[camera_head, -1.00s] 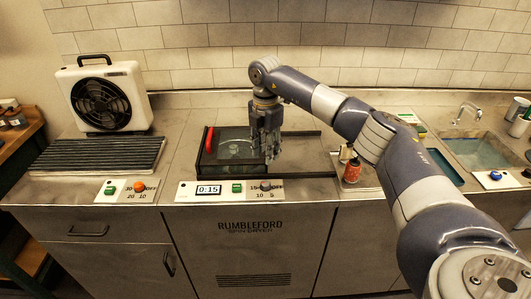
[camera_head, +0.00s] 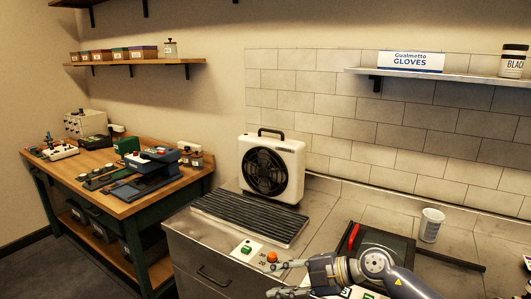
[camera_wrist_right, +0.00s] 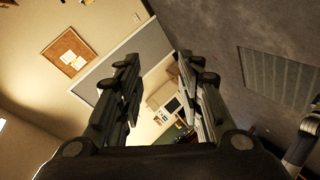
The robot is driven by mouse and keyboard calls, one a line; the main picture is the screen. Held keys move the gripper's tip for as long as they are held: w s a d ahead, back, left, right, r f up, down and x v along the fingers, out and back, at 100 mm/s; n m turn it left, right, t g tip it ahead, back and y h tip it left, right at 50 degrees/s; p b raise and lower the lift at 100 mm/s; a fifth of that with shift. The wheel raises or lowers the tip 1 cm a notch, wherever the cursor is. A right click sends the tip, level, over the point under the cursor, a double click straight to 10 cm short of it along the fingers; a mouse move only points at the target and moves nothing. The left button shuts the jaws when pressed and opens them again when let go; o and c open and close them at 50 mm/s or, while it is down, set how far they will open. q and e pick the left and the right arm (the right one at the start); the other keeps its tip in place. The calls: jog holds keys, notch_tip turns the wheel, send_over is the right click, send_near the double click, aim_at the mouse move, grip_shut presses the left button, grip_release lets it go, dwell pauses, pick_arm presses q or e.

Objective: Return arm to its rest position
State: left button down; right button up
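My right gripper (camera_head: 275,279) is at the bottom of the head view, with its fingers pointing left. Its two fingers are spread apart and nothing is between them. The right wrist view also shows the gripper (camera_wrist_right: 157,95) open and empty, with the room's wall and floor seen tilted beyond it. My right arm (camera_head: 385,272) comes in from the lower right, bent, in front of the counter. My left gripper is in neither view.
The gripper is close to the orange knob (camera_head: 272,257) and green button (camera_head: 246,249) at the counter's front. A white fan (camera_head: 271,168), a dark lidded dryer (camera_head: 385,243) and a white cup (camera_head: 431,225) stand behind. A wooden workbench (camera_head: 122,207) stands left.

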notch_tip(320, 180, up, 9)
jog(key=s+a+m+t+y, duration=0.1)
jog(key=m+t+y, duration=0.1)
jog(key=m+t, duration=0.85)
jog(key=s+d+f+m+h, duration=0.4)
jog(key=d+f+m+h, duration=0.3)
jog(key=d+f, duration=0.1)
jog(key=s+d+f+m+h, duration=0.4)
jog(key=d+f+m+h, duration=0.2)
jog(key=d+f+h, duration=0.15)
jog(key=s+d+f+g, duration=0.1)
jog(key=s+f+g, duration=0.3)
jog(key=s, duration=0.5)
jog(key=s+d+f+g, duration=0.1)
jog(key=s+f+g, duration=0.2)
jog(key=s, duration=0.5)
jog(key=s+d+f+g, duration=0.1)
jog(key=s+f+g, duration=0.3)
jog(key=s, duration=0.5)
notch_tip(320, 180, down, 28)
jog(key=s+g, duration=0.1)
jog(key=s+d+f+g+b, duration=0.1)
jog(key=s+d+f, duration=0.1)
jog(key=s+f, duration=1.3)
jog(key=shift+s+d+f, duration=0.2)
jog(key=shift+s+d, duration=0.1)
jog(key=shift+s, duration=0.45)
